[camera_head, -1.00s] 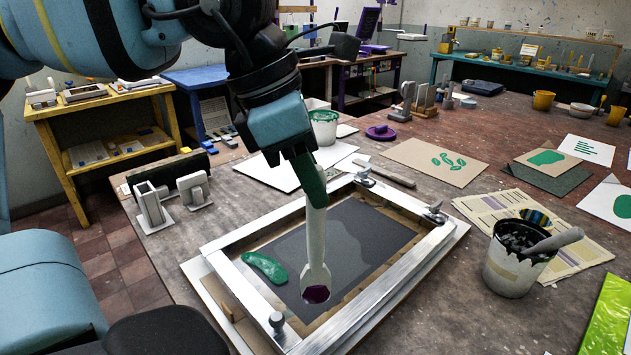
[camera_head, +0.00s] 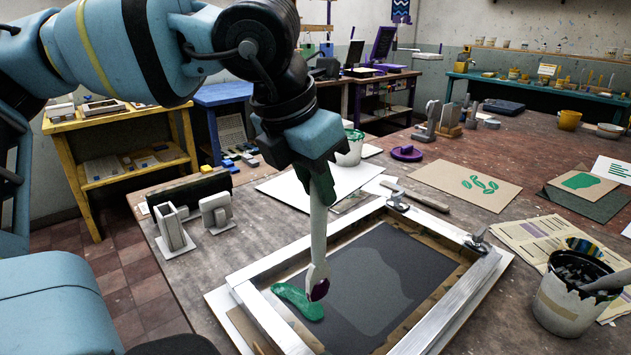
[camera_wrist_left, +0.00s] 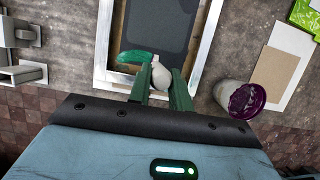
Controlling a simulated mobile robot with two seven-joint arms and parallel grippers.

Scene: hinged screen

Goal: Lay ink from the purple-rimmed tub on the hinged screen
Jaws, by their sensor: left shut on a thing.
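My left gripper (camera_head: 318,185) is shut on the handle of a white spoon (camera_head: 319,225), which hangs bowl-down over the hinged screen (camera_head: 247,293). The bowl carries dark purple ink (camera_head: 319,289), turned to one side. A green ink streak (camera_head: 298,302) lies along the screen's left inner side, right beside the bowl; I cannot tell whether they touch. In the left wrist view the spoon (camera_wrist_left: 160,76) sits between the fingers, the green streak (camera_wrist_left: 136,57) left of it. The purple-rimmed tub (camera_wrist_left: 246,100) stands right of the screen there. My right gripper is not seen.
A green-rimmed tub (camera_head: 349,150) and a purple lid (camera_head: 407,153) stand behind the screen. A wooden stick (camera_head: 415,196) lies by its far edge. A dark-filled pot (camera_head: 568,300) stands at right on newspaper. Grey stands (camera_head: 172,229) are at left.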

